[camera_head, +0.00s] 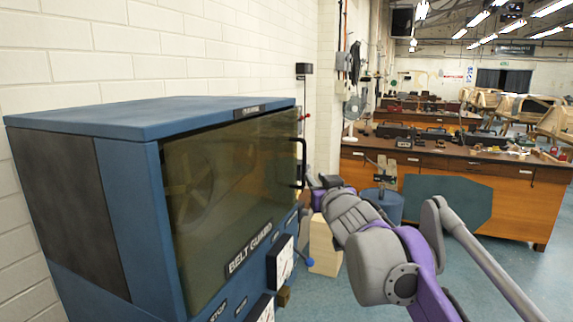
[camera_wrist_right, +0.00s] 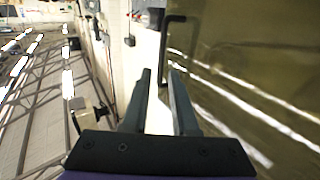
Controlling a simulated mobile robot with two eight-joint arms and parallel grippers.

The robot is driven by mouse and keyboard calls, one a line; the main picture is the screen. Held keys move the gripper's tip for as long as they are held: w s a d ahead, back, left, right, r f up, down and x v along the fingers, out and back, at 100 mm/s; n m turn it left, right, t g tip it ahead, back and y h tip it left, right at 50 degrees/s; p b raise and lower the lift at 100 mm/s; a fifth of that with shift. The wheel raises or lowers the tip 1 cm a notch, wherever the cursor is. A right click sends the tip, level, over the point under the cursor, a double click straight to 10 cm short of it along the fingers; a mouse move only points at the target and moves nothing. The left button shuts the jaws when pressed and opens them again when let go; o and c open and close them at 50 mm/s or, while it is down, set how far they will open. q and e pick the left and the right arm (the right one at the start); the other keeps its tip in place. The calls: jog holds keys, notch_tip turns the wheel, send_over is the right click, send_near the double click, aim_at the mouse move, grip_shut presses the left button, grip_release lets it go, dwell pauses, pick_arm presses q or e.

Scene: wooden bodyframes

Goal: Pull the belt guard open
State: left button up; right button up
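The belt guard (camera_head: 235,180) is a tinted see-through panel on the front of a blue machine, labelled "BELT GUARD". It looks closed against the cabinet. Its black upright handle (camera_head: 303,163) is at the panel's right edge. My right gripper (camera_head: 312,187) is beside the handle, its fingers small and partly hidden in the head view. In the right wrist view the two fingers (camera_wrist_right: 159,75) are apart, and the handle (camera_wrist_right: 165,45) lines up with the gap between their tips. I cannot tell whether it is between them or just beyond. My left gripper is not in view.
Dials (camera_head: 281,262) and a blue-knobbed lever (camera_head: 308,262) stick out below the guard. A light wooden box (camera_head: 325,247) stands on the floor behind my right arm. A wooden workbench (camera_head: 520,185) is farther back, with open floor in front of it.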

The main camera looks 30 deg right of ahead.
aim_at(305, 166)
jog(key=p+x, duration=0.1)
jog(key=x, duration=0.9)
jog(key=shift+w+a, duration=0.1)
jog(key=shift+w, duration=0.3)
grip_shut()
dwell(0.9)
